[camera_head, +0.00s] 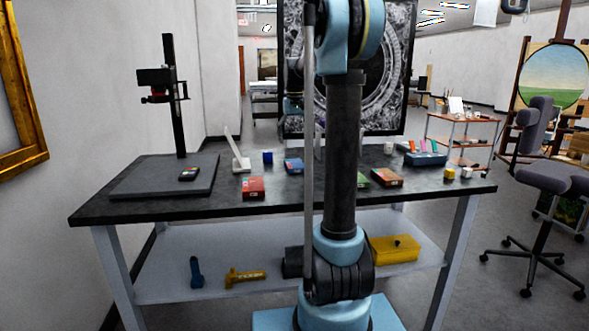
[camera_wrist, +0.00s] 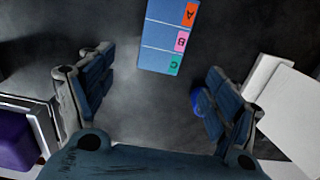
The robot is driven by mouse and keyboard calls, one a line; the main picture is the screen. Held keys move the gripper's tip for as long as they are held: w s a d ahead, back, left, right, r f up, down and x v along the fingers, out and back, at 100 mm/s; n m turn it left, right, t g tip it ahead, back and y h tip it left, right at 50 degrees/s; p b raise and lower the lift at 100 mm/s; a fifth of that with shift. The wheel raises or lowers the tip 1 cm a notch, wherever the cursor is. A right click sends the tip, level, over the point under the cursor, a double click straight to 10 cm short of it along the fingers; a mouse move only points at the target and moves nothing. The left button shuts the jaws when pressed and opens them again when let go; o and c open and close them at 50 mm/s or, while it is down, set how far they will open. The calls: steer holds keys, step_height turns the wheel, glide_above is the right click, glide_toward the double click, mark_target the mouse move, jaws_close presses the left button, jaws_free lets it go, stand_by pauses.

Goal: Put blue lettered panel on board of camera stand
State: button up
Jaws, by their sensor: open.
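The blue lettered panel (camera_wrist: 163,35) lies on the dark table top at the top of the wrist view. It has orange, pink and green tabs with the letters A, B and C. In the head view a blue panel (camera_head: 293,166) on the table, left of my arm, appears to be it. My gripper (camera_wrist: 155,80) is open and empty, above the table. The panel is beyond the fingertips, not between them. The camera stand (camera_head: 178,95) is at the table's left, its flat grey board (camera_head: 145,178) at its base. My gripper is not clearly visible in the head view.
A small dark device (camera_head: 188,174) lies on the board. A red box (camera_head: 253,187), a blue jar (camera_head: 267,158) and a white angled stand (camera_head: 238,160) stand between board and panel. The jar (camera_wrist: 198,102) shows by the right finger. A purple block (camera_wrist: 15,150) is lower left.

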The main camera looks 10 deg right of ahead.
mark_target(294, 162)
steer(key=shift+a+f, duration=0.15)
steer(key=shift+f, duration=4.5)
steer(key=c, duration=1.3)
steer(key=shift+o, duration=0.2)
step_height(294, 162, up, 10)
